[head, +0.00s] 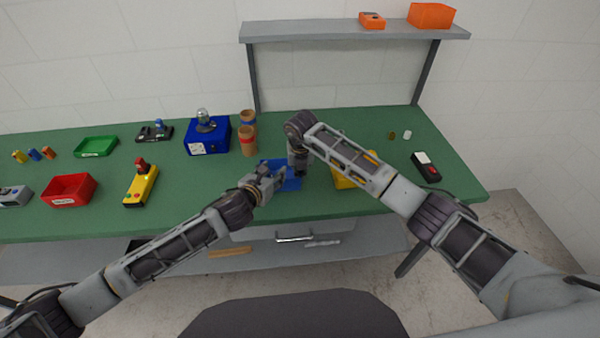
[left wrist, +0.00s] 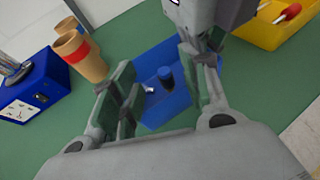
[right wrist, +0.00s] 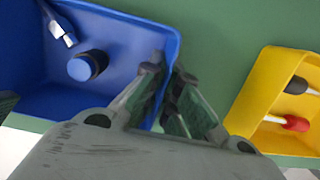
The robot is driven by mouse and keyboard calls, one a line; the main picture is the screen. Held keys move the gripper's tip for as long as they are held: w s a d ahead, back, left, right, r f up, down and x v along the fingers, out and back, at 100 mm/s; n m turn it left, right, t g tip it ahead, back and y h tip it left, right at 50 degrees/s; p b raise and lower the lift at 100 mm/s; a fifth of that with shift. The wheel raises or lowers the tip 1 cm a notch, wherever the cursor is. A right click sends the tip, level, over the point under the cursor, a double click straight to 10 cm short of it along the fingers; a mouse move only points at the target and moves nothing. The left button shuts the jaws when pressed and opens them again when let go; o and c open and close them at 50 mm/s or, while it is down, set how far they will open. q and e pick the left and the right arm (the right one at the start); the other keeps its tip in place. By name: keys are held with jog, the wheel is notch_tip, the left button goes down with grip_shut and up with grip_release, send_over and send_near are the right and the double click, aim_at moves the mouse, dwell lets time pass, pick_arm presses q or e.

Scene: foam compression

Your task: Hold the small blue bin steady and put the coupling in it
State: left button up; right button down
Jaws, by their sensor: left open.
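The small blue bin (head: 291,184) stands near the table's front edge, in front of me. In the right wrist view the bin (right wrist: 120,28) holds a short dark cylinder with a blue end (right wrist: 87,66) and a small silver piece (right wrist: 62,34). I cannot tell for sure which is the coupling. My right gripper (right wrist: 165,80) straddles the bin's right wall, one finger inside and one outside, closed on it. My left gripper (head: 276,177) is open over the bin; in the left wrist view its fingers are wide apart with nothing between them.
A yellow bin (head: 346,181) with screwdrivers stands just right. Cardboard tubes (head: 248,140) and a blue box (head: 207,137) stand behind left. A yellow control box (head: 141,187) and red bin (head: 69,190) are further left. A shelf (head: 355,30) stands at the back.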

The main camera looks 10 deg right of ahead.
pick_arm(q)
jog(key=v, duration=0.8)
dwell(0.8)
pick_arm(e)
jog(key=c, duration=1.6)
grip_release()
jog(key=shift+o, duration=0.2)
jog(key=shift+r, duration=0.1)
jog(key=shift+s+r, duration=0.3)
jog(key=shift+r, duration=1.65)
jog(key=shift+s+r, duration=0.3)
jog(key=shift+r, duration=1.6)
jog(key=shift+s+r, duration=0.3)
jog(key=shift+r, duration=1.65)
jog(key=shift+s, duration=0.1)
